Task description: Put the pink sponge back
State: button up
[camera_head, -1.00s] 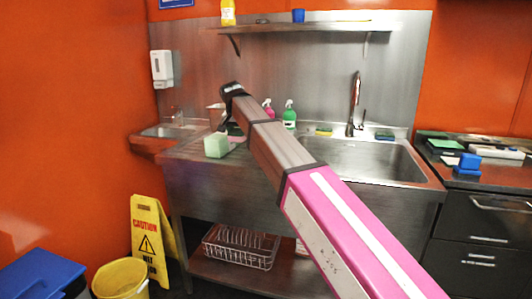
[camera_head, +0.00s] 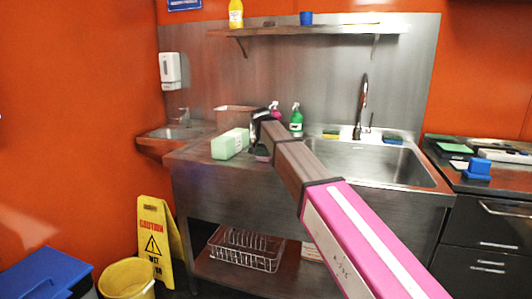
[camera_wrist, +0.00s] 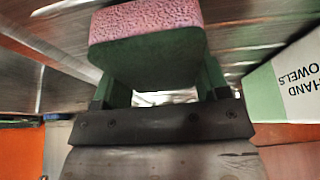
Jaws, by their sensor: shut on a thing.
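The pink sponge (camera_wrist: 145,18) has a dark green pad side and is held between my gripper's green fingers (camera_wrist: 160,85) in the wrist view. In the head view my gripper (camera_head: 262,150) is over the left part of the steel counter (camera_head: 190,152), beside the hand towel box. A small pinkish patch there seems to be the sponge, mostly hidden by the wrist. I cannot tell whether it touches the counter.
The green-and-white towel box (camera_head: 229,145) stands close left of my gripper; its lettering shows in the wrist view (camera_wrist: 290,80). A green bottle (camera_head: 296,120) and a pink bottle are behind. Other sponges (camera_head: 331,134) lie on the sink's back edge (camera_head: 365,160).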

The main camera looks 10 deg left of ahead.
jog(key=shift+f, duration=0.2)
jog(key=o, duration=0.8)
jog(key=v, duration=1.2)
jog(key=shift+r, duration=0.15)
